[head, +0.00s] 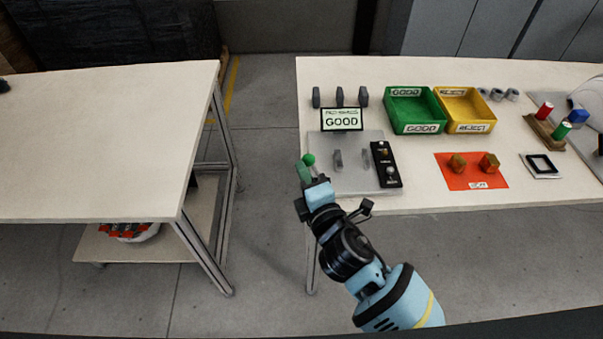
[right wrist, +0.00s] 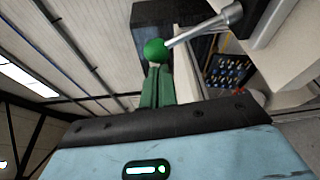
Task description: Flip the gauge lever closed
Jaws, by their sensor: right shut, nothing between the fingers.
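The gauge lever shows as a green ball knob (head: 309,159) at the left edge of the grey gauge plate (head: 350,183). In the right wrist view the green knob (right wrist: 155,50) sits on the end of a silver rod (right wrist: 203,29) that runs to the upper right. My right gripper (head: 303,171) is shut, with nothing held between its green fingers. Its fingertips (right wrist: 155,72) are right at the knob; I cannot tell whether they touch it. My left gripper is not in view.
A display reading GOOD (head: 342,120) stands behind the plate, and a black control box (head: 386,165) lies at its right. A green bin (head: 413,91) and a yellow bin (head: 463,93) stand further back. An orange mat (head: 452,180) holds two blocks. Open floor lies left of this table.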

